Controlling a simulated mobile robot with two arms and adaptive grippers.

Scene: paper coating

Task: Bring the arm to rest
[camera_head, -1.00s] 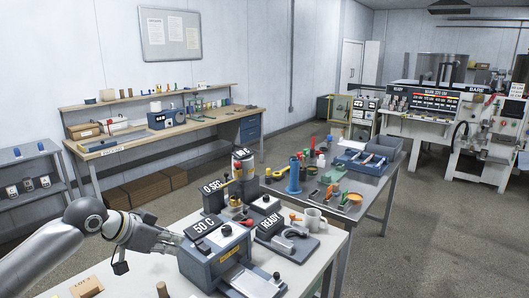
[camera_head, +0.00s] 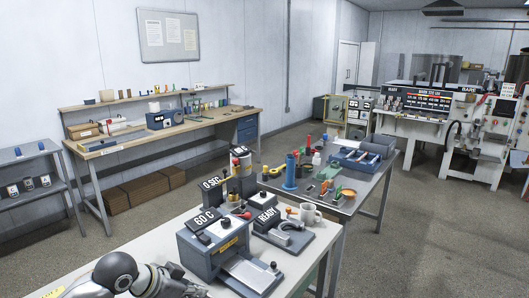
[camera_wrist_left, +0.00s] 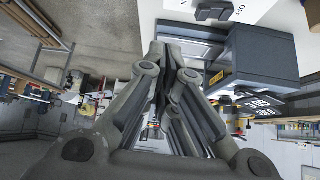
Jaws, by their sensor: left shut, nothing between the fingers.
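My left arm (camera_head: 120,270) comes in at the bottom left of the head view, over the near end of the white table. In that view its gripper is cut off by the lower edge. In the left wrist view my left gripper (camera_wrist_left: 165,48) is shut and empty, its fingers together. The grey heater box (camera_head: 215,248) with a "60 C" display (camera_head: 205,220) stands to the right of the arm. The box also shows at the right of the wrist view (camera_wrist_left: 262,55), beside the fingers; contact is not visible. My right gripper is out of view.
The near white table (camera_head: 160,240) also carries a "READY" device (camera_head: 283,231), a "0 SEC" display (camera_head: 211,183) and a white mug (camera_head: 311,213). A second grey table (camera_head: 345,205) with bottles and trays stands behind. Open floor lies at the right.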

